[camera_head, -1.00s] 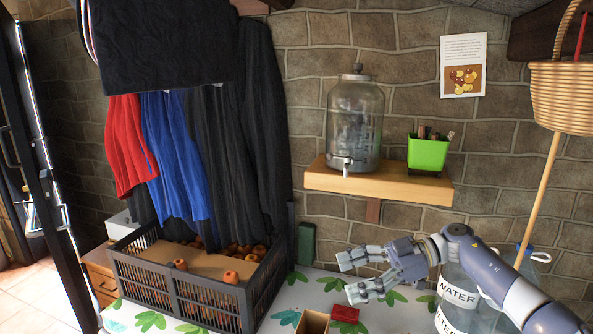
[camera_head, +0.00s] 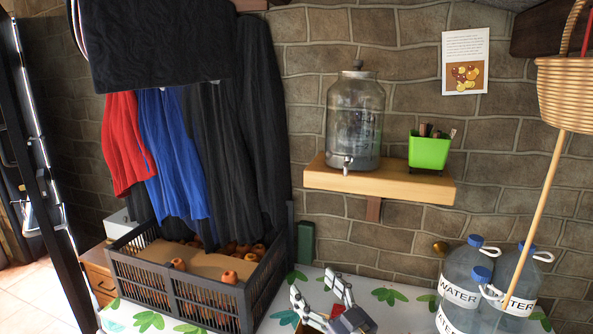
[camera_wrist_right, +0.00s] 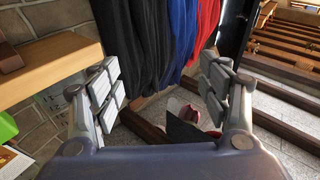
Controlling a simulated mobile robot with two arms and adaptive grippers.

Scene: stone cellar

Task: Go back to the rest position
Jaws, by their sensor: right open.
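My right gripper (camera_head: 316,286) shows at the bottom middle of the head view, with its two fingers pointing up and spread apart. It is over the near part of the leaf-patterned table (camera_head: 390,318), to the right of the dark crate. In the right wrist view my right gripper (camera_wrist_right: 160,78) is open, with nothing between its fingers. Beyond the fingers hang dark, blue and red garments (camera_wrist_right: 185,30). Part of a small box and a red item are hidden behind the gripper in the head view. My left gripper is not in view.
A dark crate (camera_head: 210,311) of orange-brown round items stands left of the gripper. Water bottles (camera_head: 461,272) stand to the right. A wooden shelf (camera_head: 380,182) above holds a glass dispenser (camera_head: 354,118) and a green container (camera_head: 429,152). A wicker basket (camera_head: 564,95) is at upper right.

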